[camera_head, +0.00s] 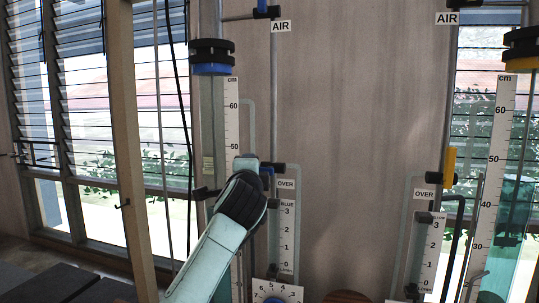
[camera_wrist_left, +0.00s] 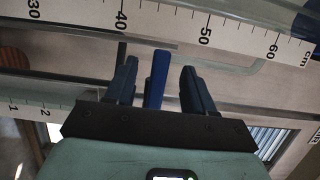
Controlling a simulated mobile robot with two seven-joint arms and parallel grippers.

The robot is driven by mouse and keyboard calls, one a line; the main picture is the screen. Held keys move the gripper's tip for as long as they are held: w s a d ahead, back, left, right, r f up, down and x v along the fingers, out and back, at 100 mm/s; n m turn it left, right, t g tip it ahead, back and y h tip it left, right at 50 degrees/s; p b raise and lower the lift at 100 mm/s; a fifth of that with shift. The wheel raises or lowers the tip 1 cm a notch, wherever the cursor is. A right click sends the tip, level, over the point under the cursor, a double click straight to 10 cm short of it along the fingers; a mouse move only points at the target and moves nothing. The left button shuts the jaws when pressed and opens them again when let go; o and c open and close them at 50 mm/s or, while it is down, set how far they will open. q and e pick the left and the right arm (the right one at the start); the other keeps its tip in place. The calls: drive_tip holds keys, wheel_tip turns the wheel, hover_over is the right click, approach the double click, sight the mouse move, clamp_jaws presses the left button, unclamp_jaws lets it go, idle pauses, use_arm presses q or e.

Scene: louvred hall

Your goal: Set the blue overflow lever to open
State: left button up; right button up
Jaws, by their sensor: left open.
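The blue overflow lever (camera_wrist_left: 157,80) shows in the left wrist view as a flat blue bar between the two fingers of my left gripper (camera_wrist_left: 158,66). The fingers are apart, with a gap on each side of the bar. In the head view my left gripper (camera_head: 240,195) is at the blue column, just left of the OVER label (camera_head: 286,184). It hides most of the lever there; only a small blue bit shows beside the dark valve body (camera_head: 278,168). I cannot tell the lever's exact setting. My right gripper is not in view.
The blue column's cm scale (camera_head: 231,125) and black cap (camera_head: 211,52) stand close to my left gripper. A BLUE flow gauge (camera_head: 286,240) is below right. A second column with a yellow lever (camera_head: 449,167) stands at the right. The panel between them is bare.

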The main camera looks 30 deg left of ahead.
use_arm(q)
drive_tip(key=v, duration=0.2)
drive_tip(key=b+v, duration=0.1)
drive_tip(key=v, duration=0.1)
drive_tip(key=a+b+v, duration=0.1)
drive_tip(key=shift+s+d, duration=0.25)
drive_tip(key=shift+s, duration=0.35)
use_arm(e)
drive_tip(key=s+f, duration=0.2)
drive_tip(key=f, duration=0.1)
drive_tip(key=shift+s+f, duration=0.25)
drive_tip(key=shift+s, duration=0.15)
